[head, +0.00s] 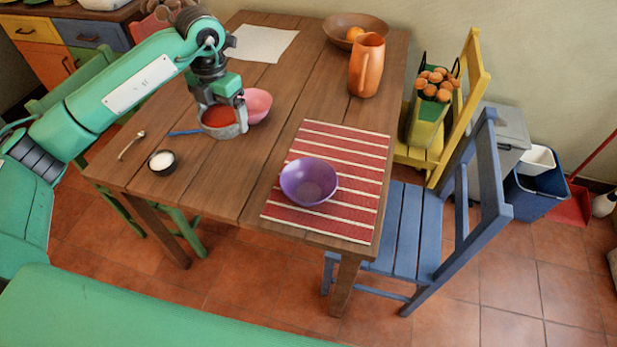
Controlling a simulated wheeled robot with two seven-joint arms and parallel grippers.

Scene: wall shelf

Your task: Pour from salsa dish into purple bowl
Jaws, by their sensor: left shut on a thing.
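The salsa dish (222,130) is a small grey dish with red salsa in it, left of the middle of the wooden table. My left gripper (221,108) points down over it and is shut on it. The dish looks about level; I cannot tell whether it touches the table. The purple bowl (309,182) stands upright on a red striped placemat (346,147), to the right and nearer the front edge. The bowl looks empty. My right gripper is not in view.
A pink bowl (258,104) is close behind the dish. A blue pen-like thing (185,132), a spoon (132,145) and a small black bowl of white stuff (162,162) lie left. An orange jug (367,66) stands behind the placemat. Bare wood separates dish and placemat.

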